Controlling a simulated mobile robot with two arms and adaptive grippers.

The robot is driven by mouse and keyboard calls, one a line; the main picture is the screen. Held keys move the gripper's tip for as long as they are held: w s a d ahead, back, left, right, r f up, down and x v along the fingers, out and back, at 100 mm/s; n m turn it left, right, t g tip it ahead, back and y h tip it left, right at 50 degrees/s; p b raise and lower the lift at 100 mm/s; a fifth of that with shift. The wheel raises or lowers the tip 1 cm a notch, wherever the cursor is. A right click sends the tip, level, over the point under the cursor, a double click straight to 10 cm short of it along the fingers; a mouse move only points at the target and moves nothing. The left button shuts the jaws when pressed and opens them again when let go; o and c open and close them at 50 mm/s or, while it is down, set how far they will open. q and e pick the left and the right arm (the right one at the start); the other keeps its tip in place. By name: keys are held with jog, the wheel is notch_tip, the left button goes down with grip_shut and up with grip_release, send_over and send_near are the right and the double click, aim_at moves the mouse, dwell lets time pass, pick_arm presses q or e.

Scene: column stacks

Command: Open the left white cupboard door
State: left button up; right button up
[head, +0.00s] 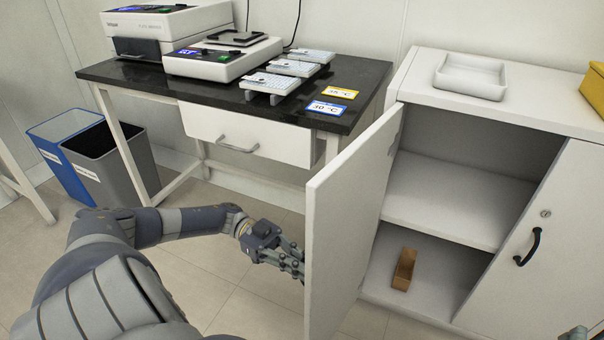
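The left white cupboard door (350,215) stands wide open, swung out toward me from the cupboard's left side. Its inner face shows; its outer face and handle are hidden. My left gripper (292,264) is at the outer side of this door, by its free edge. Its fingertips reach the door edge and are partly hidden there, so I cannot tell whether they touch it or how far they are open. The white cupboard (440,188) shows its open left compartment, with a shelf and a small brown open box (404,270) on the bottom. My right gripper is not clearly in view.
The right cupboard door (540,245) with a black handle is shut. A white tray (470,77) and a yellow box (594,88) are on top. A black-topped table (370,75) with instruments stands left of the open door. Two bins (105,160) are farther left.

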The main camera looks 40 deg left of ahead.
pick_arm(q)
jog(key=o, duration=0.3)
jog(key=shift+w+r, duration=0.15)
jog(key=shift+r, duration=0.15)
jog(key=shift+o, duration=0.2)
jog(key=shift+f, duration=0.1)
jog(key=shift+f, duration=0.1)
jog(key=s+a, duration=0.1)
jog(key=a, duration=1.1)
jog(key=shift+s, duration=0.4)
